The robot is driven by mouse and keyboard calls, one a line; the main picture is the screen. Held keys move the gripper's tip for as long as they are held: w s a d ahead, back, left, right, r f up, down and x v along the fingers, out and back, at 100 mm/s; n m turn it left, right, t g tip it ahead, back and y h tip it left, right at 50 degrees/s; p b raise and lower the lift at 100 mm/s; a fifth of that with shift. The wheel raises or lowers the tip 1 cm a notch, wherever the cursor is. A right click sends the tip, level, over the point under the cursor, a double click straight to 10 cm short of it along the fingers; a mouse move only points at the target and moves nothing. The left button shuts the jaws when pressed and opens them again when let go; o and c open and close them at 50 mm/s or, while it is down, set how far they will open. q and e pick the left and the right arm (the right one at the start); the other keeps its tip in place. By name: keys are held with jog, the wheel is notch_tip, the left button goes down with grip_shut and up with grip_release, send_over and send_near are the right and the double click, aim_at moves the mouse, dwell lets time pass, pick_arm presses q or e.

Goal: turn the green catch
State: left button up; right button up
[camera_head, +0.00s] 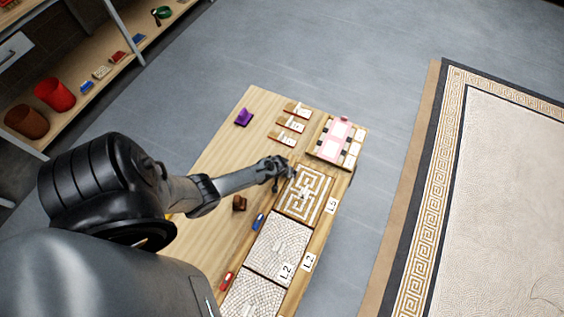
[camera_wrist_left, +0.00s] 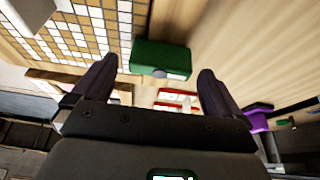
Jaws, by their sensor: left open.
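The green catch (camera_wrist_left: 160,58) is a small green block on the wooden table, beside a mosaic panel of gold and white tiles (camera_wrist_left: 85,38). A small grey round spot shows on its near face. In the wrist view it appears between the fingertips of my left gripper (camera_wrist_left: 158,67), which is open; I cannot tell whether the fingers touch it. In the head view my left gripper (camera_head: 280,170) is at the upper left corner of the maze-patterned panel (camera_head: 318,183) and hides the green catch. My right gripper is not in view.
Blue (camera_head: 258,221) and red (camera_head: 227,281) catches lie beside pale mosaic panels (camera_head: 277,245). A pink-and-white board (camera_head: 338,132), several small cards (camera_head: 290,124), a purple object (camera_head: 243,117) and a brown block (camera_head: 239,203) are on the table. The table's upper left is mostly clear.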

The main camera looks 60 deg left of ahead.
pick_arm(q)
jog(key=p+v, duration=0.3)
jog(key=v, duration=0.5)
jog(key=shift+r, duration=0.15)
jog(key=shift+s, duration=0.1)
